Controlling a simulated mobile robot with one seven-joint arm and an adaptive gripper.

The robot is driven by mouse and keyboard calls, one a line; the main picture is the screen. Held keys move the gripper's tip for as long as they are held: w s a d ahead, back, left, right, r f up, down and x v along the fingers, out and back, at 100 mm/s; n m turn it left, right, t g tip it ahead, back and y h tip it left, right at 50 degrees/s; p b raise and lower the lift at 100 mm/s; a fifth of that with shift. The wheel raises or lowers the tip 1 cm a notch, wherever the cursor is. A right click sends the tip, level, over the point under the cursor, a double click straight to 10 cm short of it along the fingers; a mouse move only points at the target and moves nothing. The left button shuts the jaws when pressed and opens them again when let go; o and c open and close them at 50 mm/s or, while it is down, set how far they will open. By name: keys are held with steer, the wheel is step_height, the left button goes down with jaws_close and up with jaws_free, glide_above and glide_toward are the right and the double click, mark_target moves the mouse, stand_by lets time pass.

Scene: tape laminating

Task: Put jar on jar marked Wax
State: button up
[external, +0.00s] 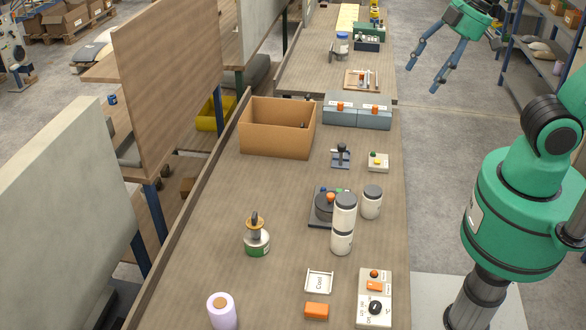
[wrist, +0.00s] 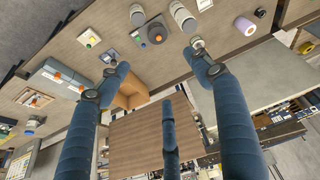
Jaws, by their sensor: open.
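Two white jars are stacked upright near the middle of the table in the external view: an upper jar (external: 345,207) rests on a lower jar (external: 341,241). A third white jar with a grey lid (external: 372,203) stands apart, just right of them. No Wax lettering is readable on any of them. In the wrist view the stack (wrist: 182,16) and the lone jar (wrist: 137,15) show at the top edge. My gripper (external: 422,78) is open and empty, high at the upper right, away from the jars. Its spread blue fingers also fill the wrist view (wrist: 160,75).
Beside the stack is a dark device with knobs (external: 321,206). A green-white canister (external: 257,243), lilac roll (external: 221,312), card (external: 319,282), orange block (external: 316,310) and dial panel (external: 374,297) lie nearer. A cardboard box (external: 275,138) and grey bins (external: 357,113) stand farther back.

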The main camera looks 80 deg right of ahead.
steer(key=s+d+r+m+t, duration=0.1)
steer(key=s+r+m, duration=0.1)
steer(key=s, duration=0.3)
steer(key=shift+s+d+r+m, duration=0.15)
steer(key=shift+s+d+m, duration=0.05)
steer(key=shift+d+m, duration=0.1)
step_height(320, 180, down, 9)
steer(key=b, duration=0.8)
steer(key=shift+r+b, duration=0.15)
steer(key=shift+b, duration=0.2)
stand_by(0.7)
